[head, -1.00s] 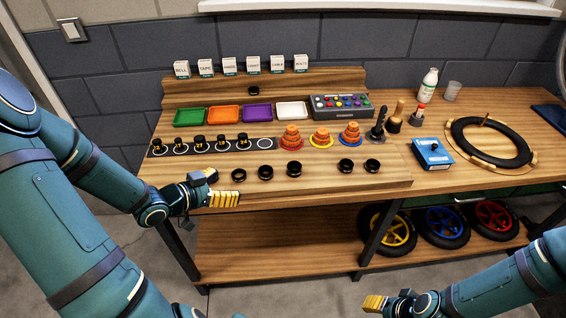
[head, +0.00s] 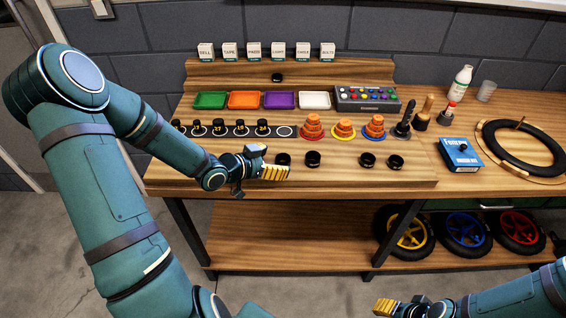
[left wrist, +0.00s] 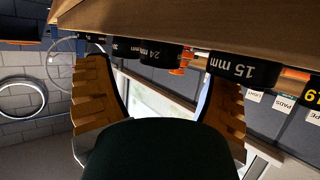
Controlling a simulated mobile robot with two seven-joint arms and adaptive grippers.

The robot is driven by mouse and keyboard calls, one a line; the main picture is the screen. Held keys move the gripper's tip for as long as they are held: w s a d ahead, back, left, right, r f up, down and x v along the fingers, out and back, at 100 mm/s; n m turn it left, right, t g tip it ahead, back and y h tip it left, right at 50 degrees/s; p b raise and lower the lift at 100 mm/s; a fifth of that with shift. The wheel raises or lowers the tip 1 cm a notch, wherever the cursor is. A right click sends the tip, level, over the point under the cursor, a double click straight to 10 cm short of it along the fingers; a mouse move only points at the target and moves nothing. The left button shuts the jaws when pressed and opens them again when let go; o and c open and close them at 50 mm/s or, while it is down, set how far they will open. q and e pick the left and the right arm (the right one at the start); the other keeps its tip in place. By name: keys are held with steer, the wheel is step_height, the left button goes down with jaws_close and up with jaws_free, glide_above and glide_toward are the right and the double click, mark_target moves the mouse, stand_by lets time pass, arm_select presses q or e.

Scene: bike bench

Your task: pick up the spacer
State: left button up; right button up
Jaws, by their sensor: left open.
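Black ring-shaped spacers stand in a row along the bench front. In the head view one (head: 283,159) shows just past my left gripper (head: 272,163), others (head: 313,158) (head: 367,160) (head: 395,163) to its right. The gripper's body hides part of the row. The left wrist view is upside down: my open, empty fingers (left wrist: 160,85) flank a spacer marked 24 mm (left wrist: 160,53). One marked 15 mm (left wrist: 243,71) is by the right finger. I cannot tell whether the fingers touch either. My right gripper (head: 386,307) is low at bottom right, its opening unclear.
Behind the row lie a numbered dark strip with black pieces and an empty white ring (head: 284,131), and orange ring stacks (head: 312,128). Farther back are coloured trays (head: 244,100). A blue box (head: 460,154) and a tyre (head: 522,147) are at right.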

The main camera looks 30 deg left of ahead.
mark_target(287, 158)
arm_select(q)
steer(key=x, duration=0.3)
steer(key=shift+w+d+f+b, duration=0.1)
steer(key=shift+w+b, duration=0.2)
steer(key=shift+b, duration=0.1)
steer(key=c, duration=1.3)
steer(key=shift+o, duration=0.2)
